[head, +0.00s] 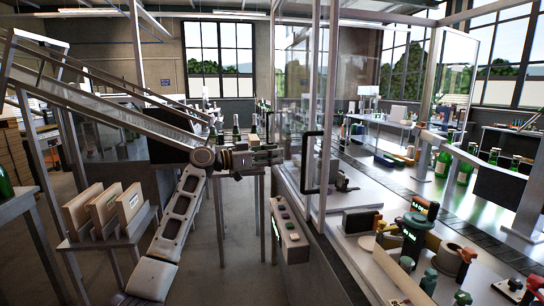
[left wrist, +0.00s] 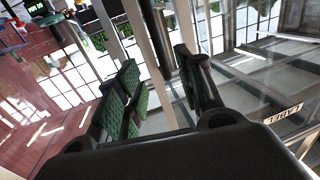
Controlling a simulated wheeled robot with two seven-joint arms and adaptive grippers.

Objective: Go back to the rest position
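My left gripper (head: 274,159) is at the middle of the head view, at the end of my grey arm, and points right. It is beside the glass enclosure (head: 300,100), close to the black door handle (head: 313,162); I cannot tell whether they touch. In the left wrist view its green-padded fingers (left wrist: 160,85) stand apart, with nothing clearly held between them. A dark upright bar shows behind the gap. My right gripper is in neither view.
Wooden boxes (head: 104,208) stand on a small stand at left. A sloping metal chute (head: 110,100) passes above my arm. Green bottles (head: 465,172) line the conveyor at right. A control box (head: 289,232) is mounted below the enclosure. Open floor (head: 225,240) lies below the gripper.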

